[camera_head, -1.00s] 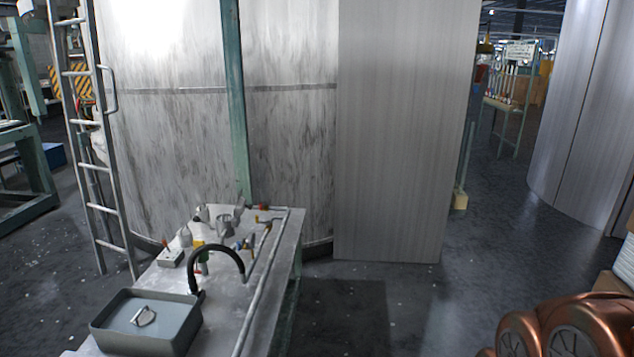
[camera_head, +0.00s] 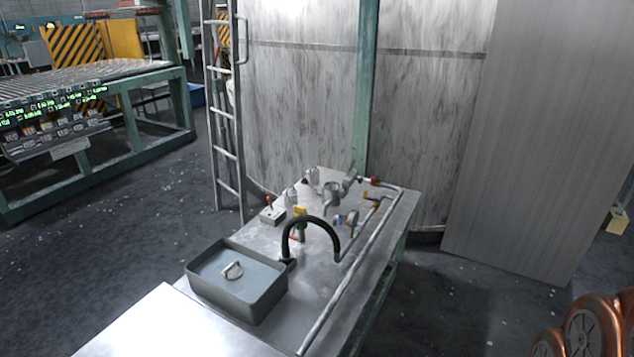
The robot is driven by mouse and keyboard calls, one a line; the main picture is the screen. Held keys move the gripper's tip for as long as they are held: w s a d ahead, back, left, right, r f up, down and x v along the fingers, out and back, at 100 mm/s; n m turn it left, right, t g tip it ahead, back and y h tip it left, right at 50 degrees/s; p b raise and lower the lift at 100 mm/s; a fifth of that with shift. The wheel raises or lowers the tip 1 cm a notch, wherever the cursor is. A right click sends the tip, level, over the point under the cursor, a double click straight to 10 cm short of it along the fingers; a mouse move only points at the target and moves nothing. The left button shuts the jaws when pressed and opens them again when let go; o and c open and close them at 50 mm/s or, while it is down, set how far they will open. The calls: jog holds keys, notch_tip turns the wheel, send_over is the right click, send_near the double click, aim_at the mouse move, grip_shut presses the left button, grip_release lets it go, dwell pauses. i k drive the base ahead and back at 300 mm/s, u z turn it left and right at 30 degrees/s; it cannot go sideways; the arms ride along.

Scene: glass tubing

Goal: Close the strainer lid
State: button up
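A dark grey rectangular basin (camera_head: 258,307) sits at the near left of a metal worktable (camera_head: 330,273). A flat blue-grey surface lies inside its rim, with a small metal looped piece (camera_head: 232,270) on it. I cannot tell whether this surface is a lid or a liquid. A grey metal fitting with a round top (camera_head: 331,192) stands among small fittings at the table's far end. I cannot tell which piece is the strainer lid, or whether it is open. My gripper is not in view.
A black curved spout (camera_head: 310,219) arches behind the basin. A pipe (camera_head: 352,277) runs along the table's right edge. A ladder (camera_head: 226,130) and a large metal tank (camera_head: 300,110) stand behind. A roller conveyor (camera_head: 110,90) is at left. Floor is open between conveyor and table.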

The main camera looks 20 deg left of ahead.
aim_at(355, 179)
jog(key=u, duration=0.25)
jog(key=k, duration=0.3)
jog(key=z, duration=0.9)
jog(key=i, duration=1.65)
jog(key=u, duration=1.55)
jog(key=i, duration=1)
jog(key=u, duration=1)
